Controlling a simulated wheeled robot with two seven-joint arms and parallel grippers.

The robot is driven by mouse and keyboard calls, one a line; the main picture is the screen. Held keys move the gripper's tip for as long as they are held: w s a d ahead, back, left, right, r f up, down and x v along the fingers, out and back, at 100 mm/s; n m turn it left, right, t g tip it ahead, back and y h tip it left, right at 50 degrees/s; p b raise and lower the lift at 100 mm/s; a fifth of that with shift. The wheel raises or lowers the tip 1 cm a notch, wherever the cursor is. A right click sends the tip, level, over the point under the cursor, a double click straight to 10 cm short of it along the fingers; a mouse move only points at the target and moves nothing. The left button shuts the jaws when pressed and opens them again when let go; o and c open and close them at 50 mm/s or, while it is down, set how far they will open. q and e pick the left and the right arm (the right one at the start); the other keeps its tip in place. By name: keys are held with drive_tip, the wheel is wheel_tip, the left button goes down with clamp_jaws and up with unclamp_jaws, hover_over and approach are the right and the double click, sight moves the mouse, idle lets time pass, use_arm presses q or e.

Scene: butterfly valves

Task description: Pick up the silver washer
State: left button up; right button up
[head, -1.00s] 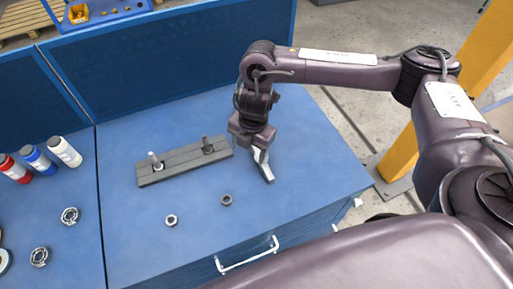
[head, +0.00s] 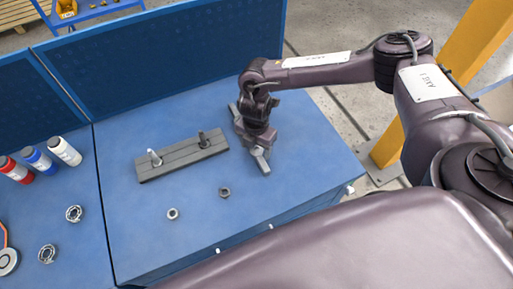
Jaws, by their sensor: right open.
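A small silver ring-shaped piece, which I take as the silver washer (head: 173,213), lies flat on the blue bench top near its front edge. It looks partly nut-like at this size. A similar dark piece (head: 224,191) lies to its right and a little farther back. My right gripper (head: 249,138) is over the bench, right of a grey block (head: 183,156). Its two fingers are spread apart, with nothing seen between them. It is apart from the washer, behind it and to its right. My left gripper is not in view.
The grey block carries an upright silver bolt (head: 155,158) and an upright dark bolt (head: 202,139). Red, blue and white bottles (head: 65,151) and two bearing-like rings (head: 74,213) are at the left. A raised blue panel (head: 160,60) bounds the back. The bench around the washer is clear.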

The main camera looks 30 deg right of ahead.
drive_tip(key=shift+f, duration=0.1)
drive_tip(key=c, duration=1.1)
